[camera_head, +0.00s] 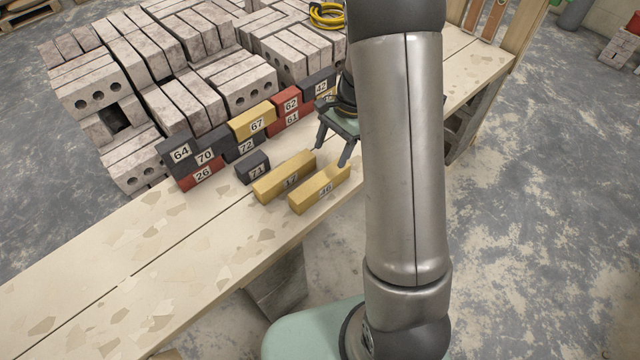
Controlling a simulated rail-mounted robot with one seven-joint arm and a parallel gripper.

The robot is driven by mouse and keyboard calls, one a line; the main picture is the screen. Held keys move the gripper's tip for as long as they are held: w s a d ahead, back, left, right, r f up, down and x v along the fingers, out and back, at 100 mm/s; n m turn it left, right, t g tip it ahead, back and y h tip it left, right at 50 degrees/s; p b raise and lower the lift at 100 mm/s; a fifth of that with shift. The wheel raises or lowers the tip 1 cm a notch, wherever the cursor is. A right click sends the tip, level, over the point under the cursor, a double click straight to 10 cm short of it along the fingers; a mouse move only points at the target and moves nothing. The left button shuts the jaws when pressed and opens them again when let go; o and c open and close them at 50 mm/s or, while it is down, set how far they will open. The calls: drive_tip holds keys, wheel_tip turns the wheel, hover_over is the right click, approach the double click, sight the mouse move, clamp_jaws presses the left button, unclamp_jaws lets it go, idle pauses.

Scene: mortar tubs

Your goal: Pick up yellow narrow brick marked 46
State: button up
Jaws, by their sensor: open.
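The yellow narrow brick marked 46 (310,196) lies on the wooden bench (130,250) near its front edge. The fingers are beyond and above the right end of brick 46. I cannot tell how high they are above the bench. My arm hides part of the bench to the right.
Another yellow brick (272,186) lies just left of and parallel to brick 46. A small dark brick 71 (250,168) stands beside it. Behind is a row of stacked bricks, including yellow 67 (240,128). Grey blocks (100,80) are piled beyond. The bench's left part is clear.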

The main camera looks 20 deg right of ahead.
sight(320, 179)
drive_tip(key=x, duration=0.7)
drive_tip(key=shift+f, duration=0.1)
drive_tip(key=shift+w+x, duration=0.2)
drive_tip(key=shift+x, duration=2.6)
drive_tip(key=shift+d, duration=0.15)
clamp_jaws()
